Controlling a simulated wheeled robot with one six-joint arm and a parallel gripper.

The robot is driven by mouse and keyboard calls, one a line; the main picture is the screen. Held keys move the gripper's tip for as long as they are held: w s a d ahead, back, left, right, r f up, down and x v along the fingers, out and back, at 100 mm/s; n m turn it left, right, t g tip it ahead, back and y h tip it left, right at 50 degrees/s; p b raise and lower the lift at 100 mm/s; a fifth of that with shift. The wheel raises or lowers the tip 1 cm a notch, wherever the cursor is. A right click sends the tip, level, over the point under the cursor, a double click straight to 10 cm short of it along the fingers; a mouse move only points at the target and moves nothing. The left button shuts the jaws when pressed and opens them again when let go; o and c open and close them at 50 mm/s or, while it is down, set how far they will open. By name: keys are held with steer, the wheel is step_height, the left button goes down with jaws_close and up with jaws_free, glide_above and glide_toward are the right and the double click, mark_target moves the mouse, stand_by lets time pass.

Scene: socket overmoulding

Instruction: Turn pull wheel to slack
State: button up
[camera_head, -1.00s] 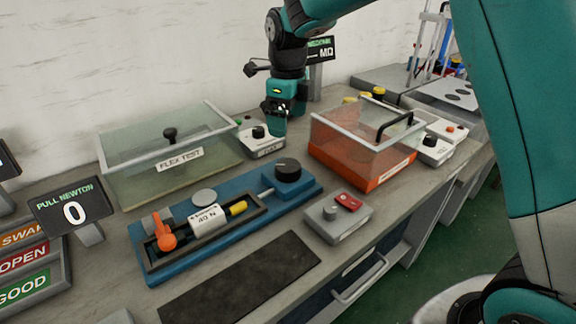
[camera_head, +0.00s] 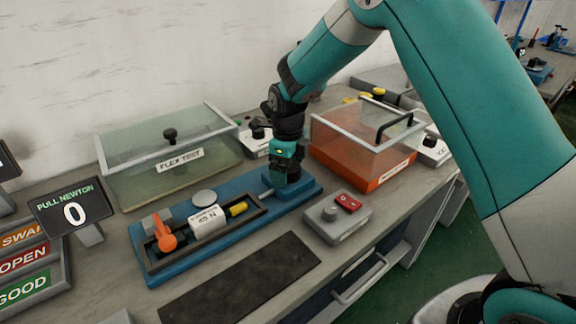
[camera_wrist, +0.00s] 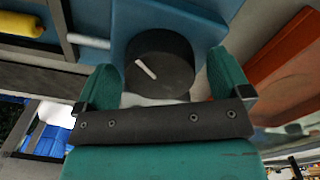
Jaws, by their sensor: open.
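The pull wheel is a black round knob (camera_wrist: 160,68) with a white pointer line, on the right end of the blue pull fixture (camera_head: 150,262). In the wrist view it sits between the two open teal fingers of my gripper (camera_wrist: 163,85). I cannot tell whether the fingers touch it. In the head view my gripper (camera_head: 279,180) is right over the wheel and hides it. The fixture holds a white 40 N gauge (camera_head: 208,222) with a yellow end (camera_head: 238,209) and an orange lever (camera_head: 164,236). The pull display (camera_head: 73,212) reads 0.
The clear flex test box (camera_head: 165,160) stands behind the fixture. An orange-based clear box (camera_head: 350,165) stands to the right. A grey box with a knob and red switch (camera_head: 338,219) sits in front. A dark mat (camera_head: 240,290) lies bare at the front.

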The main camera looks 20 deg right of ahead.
steer(key=c, duration=0.9)
